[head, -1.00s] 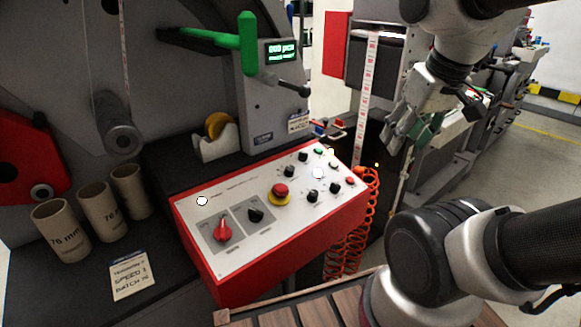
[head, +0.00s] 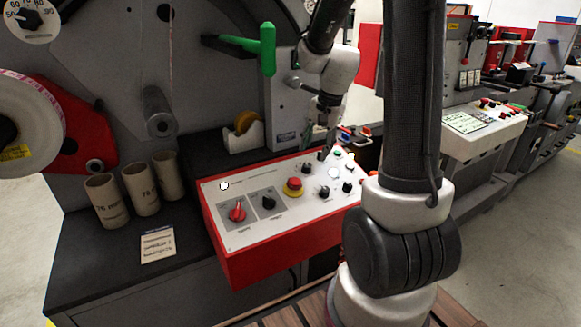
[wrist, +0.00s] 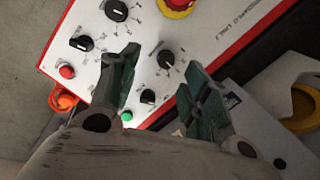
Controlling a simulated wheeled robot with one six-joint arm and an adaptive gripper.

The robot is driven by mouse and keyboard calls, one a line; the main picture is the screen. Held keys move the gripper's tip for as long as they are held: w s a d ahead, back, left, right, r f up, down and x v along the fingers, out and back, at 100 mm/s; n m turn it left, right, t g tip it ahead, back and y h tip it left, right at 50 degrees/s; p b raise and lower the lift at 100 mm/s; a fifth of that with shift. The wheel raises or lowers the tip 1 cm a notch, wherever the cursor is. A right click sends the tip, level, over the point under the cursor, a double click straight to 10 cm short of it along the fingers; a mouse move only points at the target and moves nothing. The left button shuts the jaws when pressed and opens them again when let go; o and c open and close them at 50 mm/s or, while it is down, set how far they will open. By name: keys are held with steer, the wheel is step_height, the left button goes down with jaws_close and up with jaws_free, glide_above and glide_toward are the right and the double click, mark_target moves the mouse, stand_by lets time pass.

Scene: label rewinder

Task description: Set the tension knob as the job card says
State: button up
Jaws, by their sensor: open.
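The control panel (head: 260,222) is a white face on a red box with several black knobs; their labels are too small to read, so I cannot tell which is the tension knob. My gripper (wrist: 161,58) is open above its back right part, fingers apart. One black knob (wrist: 166,58) shows between the fingertips, and it also shows in the head view (head: 306,168). A second black knob (wrist: 148,97) lies farther in between the fingers. Two more knobs (wrist: 116,10) (wrist: 81,44) lie outside. A white card (head: 158,246) lies on the bench, its writing unreadable.
A red emergency stop (head: 293,186) with a yellow collar is close to the knobs. A red selector (head: 237,211) and a black selector (head: 268,202) are at the panel's left. Cardboard cores (head: 143,195) stand left. A round dial (head: 32,19) is top left. A green handle (head: 267,48) rises behind.

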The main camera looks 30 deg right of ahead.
mark_target(307, 165)
steer(key=shift+m+t, duration=0.3)
steer(key=shift+m, duration=0.5)
steer(key=x, duration=0.5)
steer(key=w+x, duration=0.1)
steer(key=x, duration=0.1)
steer(key=shift+w+f, duration=0.1)
steer(key=shift+f, duration=0.15)
steer(key=c, duration=1.1)
steer(key=shift+o, duration=0.2)
